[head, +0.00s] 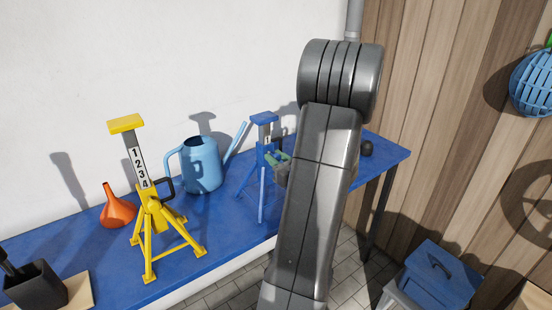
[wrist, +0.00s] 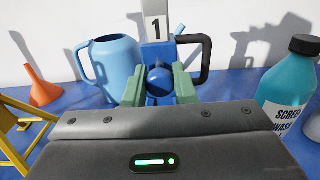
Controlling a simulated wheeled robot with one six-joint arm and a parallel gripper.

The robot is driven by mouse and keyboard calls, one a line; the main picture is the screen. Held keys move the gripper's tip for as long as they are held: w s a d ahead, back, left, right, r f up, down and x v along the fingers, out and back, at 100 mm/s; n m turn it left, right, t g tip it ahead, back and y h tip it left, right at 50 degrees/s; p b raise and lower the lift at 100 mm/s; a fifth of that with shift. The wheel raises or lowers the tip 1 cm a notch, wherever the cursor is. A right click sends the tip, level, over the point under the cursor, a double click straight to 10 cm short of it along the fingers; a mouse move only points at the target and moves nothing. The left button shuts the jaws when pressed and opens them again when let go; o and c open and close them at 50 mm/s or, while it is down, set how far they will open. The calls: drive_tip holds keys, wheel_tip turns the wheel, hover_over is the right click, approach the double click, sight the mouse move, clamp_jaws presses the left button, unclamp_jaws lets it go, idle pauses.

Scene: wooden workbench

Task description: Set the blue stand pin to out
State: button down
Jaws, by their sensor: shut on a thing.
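The blue stand (head: 263,119) stands on the blue bench top, with a flat top plate and a column marked 1. In the wrist view its column (wrist: 155,27) rises behind my gripper, with a black handle (wrist: 206,58) at its right. The round blue knob of the pin (wrist: 159,79) sits between the green fingers of my gripper (wrist: 159,86). My gripper is shut on this knob. In the head view my gripper (head: 275,159) is at the stand's front, partly hidden by my arm. How far the pin is pulled out cannot be told.
A yellow stand (head: 154,218), an orange funnel (head: 117,208) and a blue watering can (head: 202,166) are left of the blue stand. A screen wash bottle (wrist: 288,88) stands close at the right in the wrist view. A black container (head: 37,286) is at the near left.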

sight(278, 159)
drive_tip(key=v, duration=0.4)
drive_tip(key=shift+b, duration=0.35)
drive_tip(key=c, duration=1.2)
unclamp_jaws()
drive_tip(key=shift+w+a, duration=0.1)
drive_tip(key=shift+w, duration=0.05)
drive_tip(key=b+v, duration=0.2)
drive_tip(key=v, duration=1.2)
drive_tip(key=shift+w, duration=0.1)
drive_tip(key=p+x, duration=0.2)
drive_tip(key=x, duration=1.3)
